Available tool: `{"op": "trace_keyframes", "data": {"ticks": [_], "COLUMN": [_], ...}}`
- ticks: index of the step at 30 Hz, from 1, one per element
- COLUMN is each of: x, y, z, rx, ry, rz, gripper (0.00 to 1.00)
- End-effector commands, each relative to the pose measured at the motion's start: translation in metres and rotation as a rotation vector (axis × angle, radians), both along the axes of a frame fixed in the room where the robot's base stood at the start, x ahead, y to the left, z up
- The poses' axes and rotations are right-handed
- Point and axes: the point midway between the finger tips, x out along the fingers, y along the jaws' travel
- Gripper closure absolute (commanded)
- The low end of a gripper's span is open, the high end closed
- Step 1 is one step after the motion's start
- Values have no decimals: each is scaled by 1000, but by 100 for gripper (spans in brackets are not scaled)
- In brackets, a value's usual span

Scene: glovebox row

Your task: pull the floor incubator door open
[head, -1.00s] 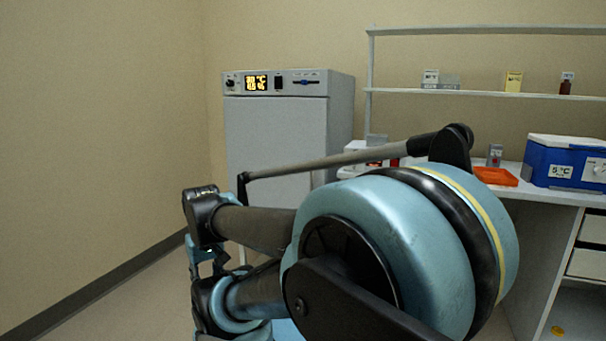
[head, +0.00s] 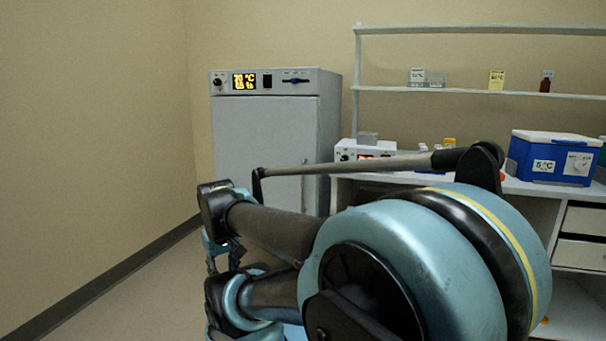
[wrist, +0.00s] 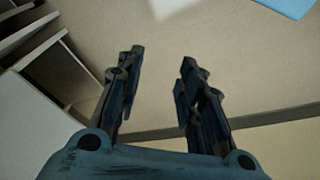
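The floor incubator (head: 330,125) stands against the back wall in the head view, left of the bench. Its pale grey door (head: 262,135) looks shut, under a panel with a lit yellow display and a blue latch-like part. A thin vertical handle shows faintly near the door's right edge, partly behind my arm. My arm covers the lower part of the door. In the wrist view my gripper (wrist: 158,78) is open, its two dark fingers apart with only floor between them. It is not touching the incubator.
A bench (head: 520,188) with drawers stands at the right, holding a blue cooler box (head: 553,158) and a small white device (head: 350,150). A shelf (head: 450,91) above holds small boxes and a bottle. Open floor (head: 140,290) lies at the left, along the wall.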

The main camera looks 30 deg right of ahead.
Motion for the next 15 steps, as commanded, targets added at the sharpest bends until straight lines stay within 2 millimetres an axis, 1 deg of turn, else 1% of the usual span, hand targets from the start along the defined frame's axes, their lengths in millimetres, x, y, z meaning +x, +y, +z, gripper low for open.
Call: {"op": "trace_keyframes", "data": {"ticks": [1, 5, 15], "x": [10, 38, 117], "y": [-7, -37, -127], "z": [4, 14, 49], "rx": [-33, -161, -563], "ry": [-9, -38, -42], "rz": [20, 97, 347], "gripper": [65, 65, 65]}}
